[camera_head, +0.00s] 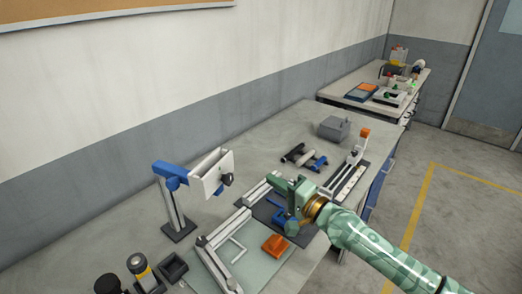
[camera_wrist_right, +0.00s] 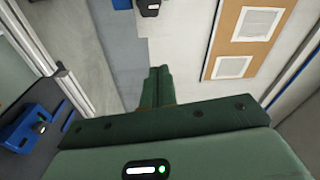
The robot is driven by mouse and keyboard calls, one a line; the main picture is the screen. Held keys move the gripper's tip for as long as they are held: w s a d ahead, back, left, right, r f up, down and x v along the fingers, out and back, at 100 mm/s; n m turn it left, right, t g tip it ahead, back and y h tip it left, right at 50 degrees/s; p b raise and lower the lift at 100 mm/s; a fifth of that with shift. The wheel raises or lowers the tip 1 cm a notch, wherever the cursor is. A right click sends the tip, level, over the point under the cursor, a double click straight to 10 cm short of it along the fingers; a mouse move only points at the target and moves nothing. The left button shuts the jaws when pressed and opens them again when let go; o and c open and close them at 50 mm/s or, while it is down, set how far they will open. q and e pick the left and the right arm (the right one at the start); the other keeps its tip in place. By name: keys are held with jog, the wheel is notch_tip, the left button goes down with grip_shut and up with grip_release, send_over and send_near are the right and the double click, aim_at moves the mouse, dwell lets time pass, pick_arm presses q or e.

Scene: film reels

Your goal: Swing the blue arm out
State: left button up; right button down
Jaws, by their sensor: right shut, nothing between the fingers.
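A bit of a pale thing with a dark knob (camera_wrist_right: 149,7) shows at the top of the right wrist view. My right gripper (camera_head: 273,180) is to the right of the blue arm and the box, clear of both. Its green fingers (camera_wrist_right: 158,85) are shut together with nothing between them. My left gripper is out of view.
A dark mat with a blue part (camera_head: 282,218) on it lies by my right gripper, next to metal rails (camera_head: 217,233). An orange block (camera_head: 274,245) lies on a pale green mat. A grey box (camera_head: 335,128) and a scaled rail (camera_head: 346,180) stand farther back.

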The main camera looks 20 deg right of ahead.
aim_at(228, 165)
jog(key=w+a, duration=0.3)
jog(key=w+a+p, duration=0.1)
jog(key=w+a, duration=0.2)
jog(key=a, duration=0.1)
jog(key=shift+r, duration=0.15)
jog(key=shift+s+a, duration=0.15)
jog(key=shift+s, duration=0.1)
jog(key=shift+f, duration=0.25)
jog(key=shift+w, duration=0.1)
